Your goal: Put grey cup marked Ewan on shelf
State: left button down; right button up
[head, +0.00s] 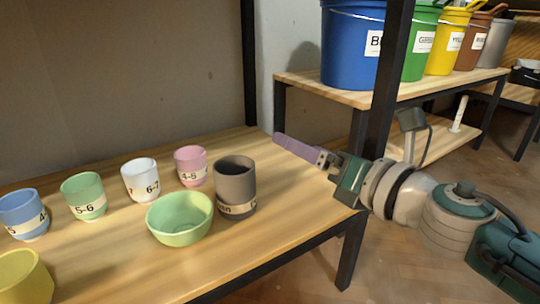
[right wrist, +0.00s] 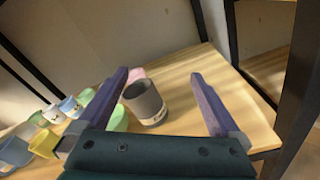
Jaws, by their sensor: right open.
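The grey cup (head: 235,182) stands upright on a wooden shelf board (head: 290,200), near its right end. Its pale label band is partly turned away, and only the letters "an" show in the head view. It also shows in the right wrist view (right wrist: 146,102), between the fingers but beyond them. My right gripper (head: 297,148) is to the right of the cup, above the board's right end, apart from it. The right wrist view shows its two purple fingers (right wrist: 165,80) spread wide with nothing between them. My left gripper is not in view.
A green bowl (head: 180,220) stands close to the grey cup's left. Pink (head: 190,165), white (head: 140,180), green (head: 83,195), blue (head: 24,213) and yellow (head: 24,277) cups stand further left. A black post (head: 390,75) rises near my right arm. Buckets, including a blue one (head: 350,50), stand on another shelf behind.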

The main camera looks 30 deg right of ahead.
jog(key=s+d+f+m+g+h, duration=0.15)
jog(key=s+m+h, duration=0.25)
jog(key=m, duration=0.6)
jog(key=s+d+m+g+h, duration=0.3)
jog(key=s+m+h, duration=0.15)
jog(key=m, duration=0.55)
jog(key=s+a+f+m+g+y, duration=0.3)
jog(key=s+a, duration=0.3)
jog(key=s, duration=0.2)
jog(key=s+a+f+m+g+y, duration=0.3)
jog(key=s+a+m+g, duration=0.3)
jog(key=s, duration=0.3)
jog(key=shift+a+f+y, duration=0.25)
jog(key=shift+a+y, duration=0.4)
jog(key=shift+y, duration=0.1)
jog(key=shift+s, duration=0.1)
notch_tip(320, 180, up, 104)
jog(key=p, duration=10.4)
jog(key=shift+r, duration=0.2)
